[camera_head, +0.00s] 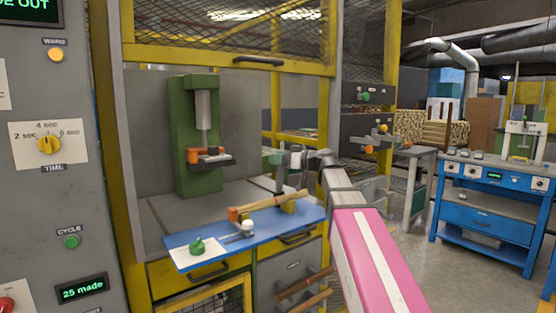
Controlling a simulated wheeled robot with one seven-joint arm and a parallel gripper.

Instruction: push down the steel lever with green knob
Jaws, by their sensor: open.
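A green knob (196,247) shows at the left front of a blue board or ledge (290,222), over a white plate. The steel lever under the knob is hardly visible from here. A white ball knob (247,225) stands to its right, by a short grey metal bar. My pink and grey arm reaches up from the lower right. My gripper (275,160) is small at its end, above and to the right of the green knob, clear of it. It is open, with nothing seen in it; its fingers are hard to make out.
A green press (190,135) stands behind. A yellow-framed mesh guard (235,35) is above. A grey control panel (45,190) is at the left.

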